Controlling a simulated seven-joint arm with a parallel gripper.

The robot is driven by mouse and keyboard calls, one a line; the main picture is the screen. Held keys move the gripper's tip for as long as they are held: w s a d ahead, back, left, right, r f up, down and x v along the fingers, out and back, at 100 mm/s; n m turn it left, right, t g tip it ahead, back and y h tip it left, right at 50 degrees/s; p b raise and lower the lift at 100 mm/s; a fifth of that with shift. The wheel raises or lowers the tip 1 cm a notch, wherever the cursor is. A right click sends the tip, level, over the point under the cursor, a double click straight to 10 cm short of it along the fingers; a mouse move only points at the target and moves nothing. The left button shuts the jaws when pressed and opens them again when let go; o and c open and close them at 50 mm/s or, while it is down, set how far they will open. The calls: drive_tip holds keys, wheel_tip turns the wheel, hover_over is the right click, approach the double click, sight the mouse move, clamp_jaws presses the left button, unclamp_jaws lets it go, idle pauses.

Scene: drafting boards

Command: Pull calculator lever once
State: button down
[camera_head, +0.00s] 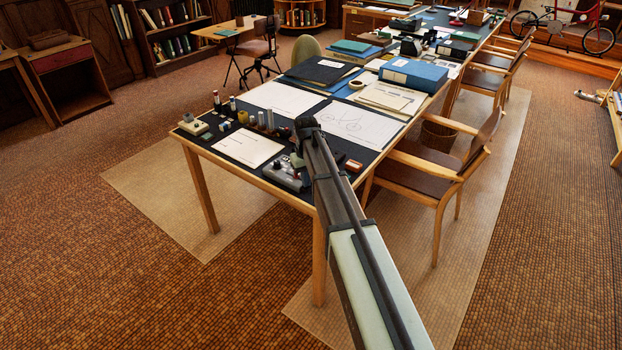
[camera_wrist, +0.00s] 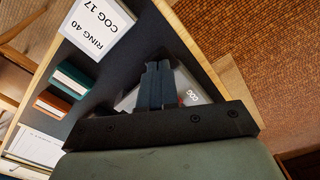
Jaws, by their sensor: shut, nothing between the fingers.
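A grey machine with small red parts, which looks like the calculator (camera_head: 287,172), sits at the near edge of the dark-topped table. My arm comes up from the lower right and covers part of its right side. In the wrist view a pale grey casing (camera_wrist: 205,86), with a small red spot and a "COG" label, shows behind my gripper (camera_wrist: 157,66). Its dark fingers are together and empty, over or just in front of the casing. I cannot tell whether they touch it. I cannot make out the lever; it may be hidden behind the fingers.
A card reading "RING 40 COG 17" (camera_wrist: 98,28), a green block (camera_wrist: 75,79) and a red-brown block (camera_wrist: 53,104) lie nearby. Several small cylinders, paper sheets (camera_head: 248,147) and a blue box (camera_head: 414,75) share the table. A wooden chair (camera_head: 440,175) stands at its right.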

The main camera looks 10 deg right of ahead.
wheel_tip(320, 180, up, 7)
idle(1.1)
idle(0.3)
drive_tip(key=s+d+f+m+h, duration=0.1)
drive_tip(key=s+d+f+m, duration=0.15)
drive_tip(key=d+f, duration=0.7)
drive_tip(key=s+d+f+m+h, duration=0.15)
drive_tip(key=s+d+f, duration=0.25)
drive_tip(key=d+f, duration=0.55)
drive_tip(key=s+a+f+n+g+y, duration=0.1)
drive_tip(key=s+a+f, duration=0.2)
drive_tip(key=s+f, duration=0.65)
drive_tip(key=s+a+f+g, duration=0.2)
drive_tip(key=s+a+f, duration=0.2)
drive_tip(key=s+f, duration=0.55)
drive_tip(key=s+a+f+g, duration=0.2)
drive_tip(key=s+a+f, duration=0.1)
drive_tip(key=s, duration=1.3)
drive_tip(key=s+a+f+g+y, duration=0.1)
drive_tip(key=s+a+f, duration=0.2)
drive_tip(key=s, duration=1.2)
drive_tip(key=shift+s+a+f+g, duration=0.35)
drive_tip(key=shift+a+f+g, duration=0.05)
drive_tip(key=shift+a, duration=0.1)
drive_tip(key=shift+y, duration=0.25)
